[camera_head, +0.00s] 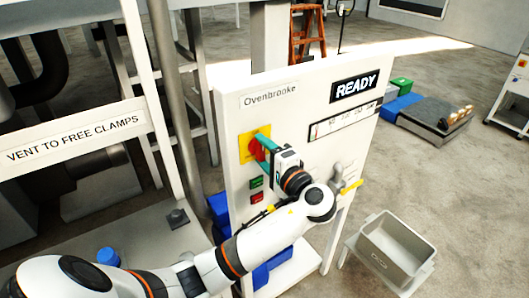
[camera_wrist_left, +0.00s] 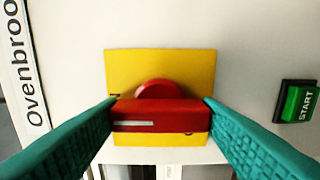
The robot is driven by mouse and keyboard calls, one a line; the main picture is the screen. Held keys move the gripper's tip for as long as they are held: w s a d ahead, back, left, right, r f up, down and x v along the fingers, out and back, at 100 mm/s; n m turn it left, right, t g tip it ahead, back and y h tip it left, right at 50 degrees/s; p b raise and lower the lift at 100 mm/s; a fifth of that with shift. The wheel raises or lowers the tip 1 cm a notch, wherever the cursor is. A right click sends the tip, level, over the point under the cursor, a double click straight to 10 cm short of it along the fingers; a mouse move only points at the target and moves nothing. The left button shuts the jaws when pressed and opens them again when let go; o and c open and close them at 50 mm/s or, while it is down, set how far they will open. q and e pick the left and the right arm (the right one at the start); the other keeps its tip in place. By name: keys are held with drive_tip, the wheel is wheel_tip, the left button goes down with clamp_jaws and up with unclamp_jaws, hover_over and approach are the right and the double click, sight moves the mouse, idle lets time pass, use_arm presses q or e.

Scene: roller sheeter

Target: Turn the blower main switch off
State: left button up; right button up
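The blower main switch is a red rotary handle (camera_head: 255,149) on a yellow plate (camera_head: 247,158), on the front of the white Ovenbrooke panel. The left wrist view shows the red handle (camera_wrist_left: 160,115) and its yellow plate (camera_wrist_left: 160,66) close up. The handle's long side runs upright on the panel. My left gripper (camera_head: 262,145) is at the switch. Its teal fingers (camera_wrist_left: 160,104) stand spread at the two ends of the handle, with the handle between them. I cannot tell whether the tips touch it. My right gripper is not in view.
A green START button (camera_wrist_left: 299,103) and a red button (camera_head: 257,198) sit below the switch. A yellow-handled valve (camera_head: 351,187) is at the panel's lower right. A grey bin (camera_head: 395,250) stands right of the panel. Open floor lies beyond it.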

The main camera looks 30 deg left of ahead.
use_arm(q)
drive_tip(key=c, duration=0.3)
drive_tip(key=shift+f+n+b, duration=0.2)
drive_tip(key=shift+n+b, duration=0.1)
drive_tip(key=shift+b, duration=0.25)
drive_tip(key=n+b, duration=0.2)
drive_tip(key=b, duration=0.2)
drive_tip(key=n+b, duration=0.3)
drive_tip(key=b, duration=0.1)
drive_tip(key=n+b, duration=0.3)
drive_tip(key=b, duration=0.2)
drive_tip(key=shift+f, duration=0.35)
drive_tip(key=n+b, duration=0.3)
drive_tip(key=b, duration=0.2)
drive_tip(key=n+b, duration=0.4)
drive_tip(key=b, duration=0.1)
drive_tip(key=shift+r+n, duration=0.2)
drive_tip(key=shift+n, duration=0.1)
drive_tip(key=shift+r+n+b, duration=0.2)
drive_tip(key=shift+n+b, duration=0.7)
drive_tip(key=shift+b, duration=0.25)
drive_tip(key=shift+r, duration=0.1)
drive_tip(key=o, duration=1)
